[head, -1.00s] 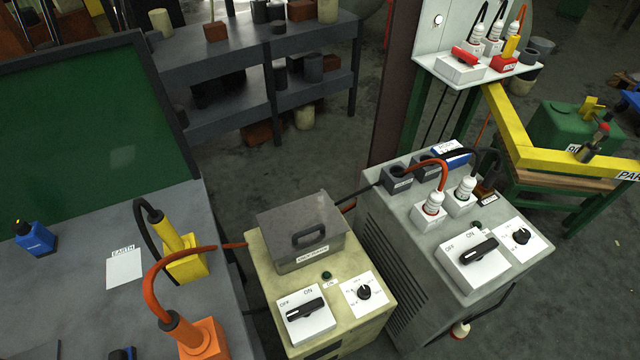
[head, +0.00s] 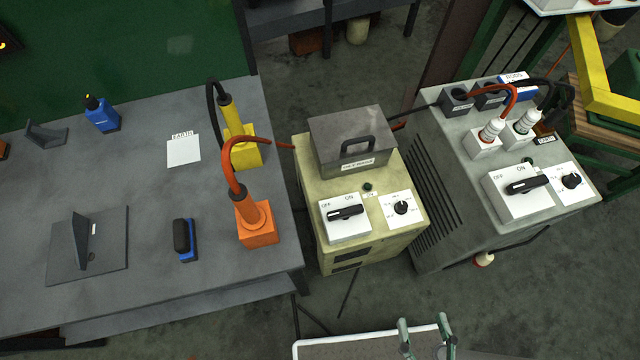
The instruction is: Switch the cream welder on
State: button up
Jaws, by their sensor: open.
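The cream welder (head: 345,258) is a boxy unit in the middle of the head view, beside the grey table. On its top, a white plate (head: 345,231) marked OFF and ON carries a black rotary switch handle (head: 346,213). The handle lies nearly crosswise, slightly tilted; I cannot tell which mark it points to. A small dark green lamp (head: 367,187) looks unlit, and a dial (head: 401,208) sits to the right. My gripper (head: 425,328) shows at the bottom edge as two separate pale green fingertips, open and empty, apart from the welder and nearer to me.
A grey-green welder (head: 465,215) with a similar switch (head: 527,185) stands to the right. A grey lidded box with a handle (head: 350,137) covers the cream welder's back. The table (head: 150,285) at left bears an orange plug holder (head: 256,224) near its edge. Cables arch between them.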

aim_at(345, 213)
jog(key=u, duration=0.2)
jog(key=i+l, duration=0.1)
jog(key=i, duration=0.15)
jog(key=i+l+u, duration=0.1)
jog(key=i, duration=0.2)
jog(key=k+l+u, duration=0.3)
jog(key=l, duration=0.25)
jog(key=k+l+u, duration=0.3)
jog(key=l, duration=0.2)
